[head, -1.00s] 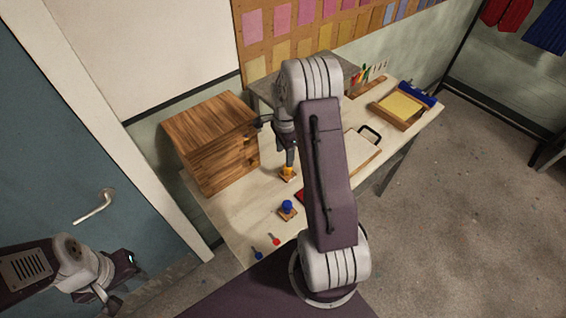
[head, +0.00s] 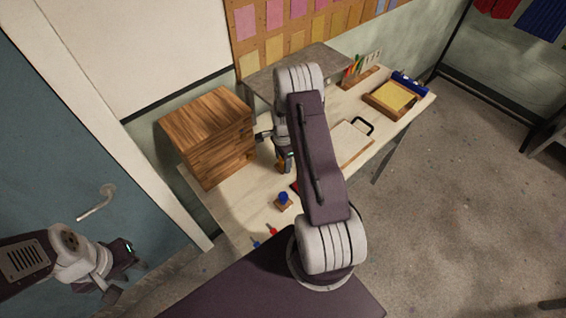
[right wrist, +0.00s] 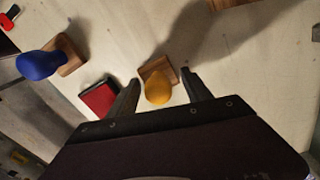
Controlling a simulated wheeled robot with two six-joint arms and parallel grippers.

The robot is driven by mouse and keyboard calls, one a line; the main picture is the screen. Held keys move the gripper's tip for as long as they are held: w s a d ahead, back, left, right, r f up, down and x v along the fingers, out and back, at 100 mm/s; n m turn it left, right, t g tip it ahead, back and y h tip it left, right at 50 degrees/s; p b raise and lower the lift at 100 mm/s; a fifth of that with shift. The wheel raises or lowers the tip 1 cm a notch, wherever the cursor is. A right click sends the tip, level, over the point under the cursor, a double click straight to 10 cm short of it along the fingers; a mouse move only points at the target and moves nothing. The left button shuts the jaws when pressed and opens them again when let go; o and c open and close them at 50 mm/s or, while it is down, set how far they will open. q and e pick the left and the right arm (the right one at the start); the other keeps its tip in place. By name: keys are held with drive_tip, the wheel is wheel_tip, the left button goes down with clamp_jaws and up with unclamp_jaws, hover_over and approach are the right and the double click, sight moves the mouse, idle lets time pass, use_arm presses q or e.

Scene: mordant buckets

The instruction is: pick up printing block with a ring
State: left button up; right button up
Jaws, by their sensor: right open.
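A small wooden printing block with a yellow-orange knob (right wrist: 157,86) stands upright on the table in the right wrist view. My right gripper (right wrist: 157,92) is open, with one finger on each side of the yellow knob; I cannot tell whether they touch it. In the head view, the gripper (head: 284,163) mostly hides this block. A second wooden block with a blue knob (head: 284,197) stands nearer; it also shows in the right wrist view (right wrist: 40,65). No ring mark is visible on either block. My left gripper (head: 123,250) is away from the table, its jaws unclear.
A red pad (right wrist: 99,97) lies beside the right gripper's left finger. A wooden drawer box (head: 208,140) stands left of the arm. A clipboard (head: 350,143) and a tray with a yellow sheet (head: 391,98) lie to the right. Small red and blue items lie at the near edge.

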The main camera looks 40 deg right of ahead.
drive_tip(key=shift+s+a+r, duration=0.1)
drive_tip(key=shift+s, duration=0.05)
clamp_jaws()
